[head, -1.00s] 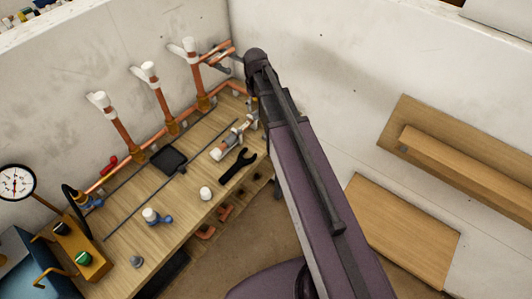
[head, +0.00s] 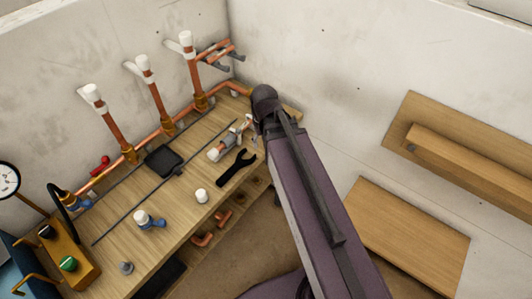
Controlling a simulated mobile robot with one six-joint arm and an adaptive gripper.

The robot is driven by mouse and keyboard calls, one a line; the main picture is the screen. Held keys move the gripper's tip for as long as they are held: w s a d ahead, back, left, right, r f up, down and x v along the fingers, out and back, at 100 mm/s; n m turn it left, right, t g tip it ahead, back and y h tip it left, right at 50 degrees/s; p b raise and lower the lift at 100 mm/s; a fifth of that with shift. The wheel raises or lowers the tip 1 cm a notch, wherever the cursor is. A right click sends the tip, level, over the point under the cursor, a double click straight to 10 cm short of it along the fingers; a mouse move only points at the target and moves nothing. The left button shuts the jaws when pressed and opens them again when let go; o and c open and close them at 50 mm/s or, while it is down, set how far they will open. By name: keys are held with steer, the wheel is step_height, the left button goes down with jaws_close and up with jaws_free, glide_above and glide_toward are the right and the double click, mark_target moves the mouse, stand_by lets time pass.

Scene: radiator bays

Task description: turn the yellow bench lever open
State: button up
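I cannot make out a yellow lever in the head view. On the wooden bench (head: 120,225), a short pipe piece with a white end and a copper-coloured part (head: 219,150) lies near the far right end, close to my arm. Small grey and pale parts stand just beside it, partly covered by my arm; I cannot tell what they are. My dark purple arm reaches up from the bottom of the picture to the bench's far right corner.
Copper pipes with white tops (head: 148,72) rise along the back wall. A black open-ended wrench (head: 236,168), a dark square pad (head: 164,161), a white cap (head: 201,196) and a blue-handled valve (head: 148,219) lie on the bench. A wooden shelf (head: 450,150) is at right.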

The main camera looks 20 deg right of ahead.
steer(key=shift+s+a+f+m+b, duration=0.15)
steer(key=shift+s+f+b, duration=0.15)
steer(key=shift+s, duration=0.35)
steer(key=shift+s+d+f+m+b, duration=0.15)
steer(key=shift+s+f, duration=0.2)
steer(key=shift+s, duration=0.3)
steer(key=shift+a, duration=0.1)
steer(key=w+d+r+m+p, duration=0.1)
steer(key=w+r+m+p, duration=0.3)
steer(key=w, duration=0.5)
steer(key=w+d+r+m+p, duration=0.1)
steer(key=w+r+m+p, duration=0.3)
steer(key=w, duration=0.5)
steer(key=w+d+r+m+p, duration=0.2)
steer(key=w+r+m+p, duration=0.2)
steer(key=w, duration=0.5)
step_height(320, 180, up, 2)
steer(key=shift+w+r+m+t+p, duration=0.1)
steer(key=shift+w+m+t+p, duration=0.2)
steer(key=shift+p, duration=0.85)
steer(key=shift+s, duration=0.15)
steer(key=f+b, duration=1.3)
steer(key=b, duration=0.1)
steer(key=shift+w+a+f, duration=0.15)
steer(key=shift+w+f, duration=0.15)
steer(key=shift+f, duration=0.1)
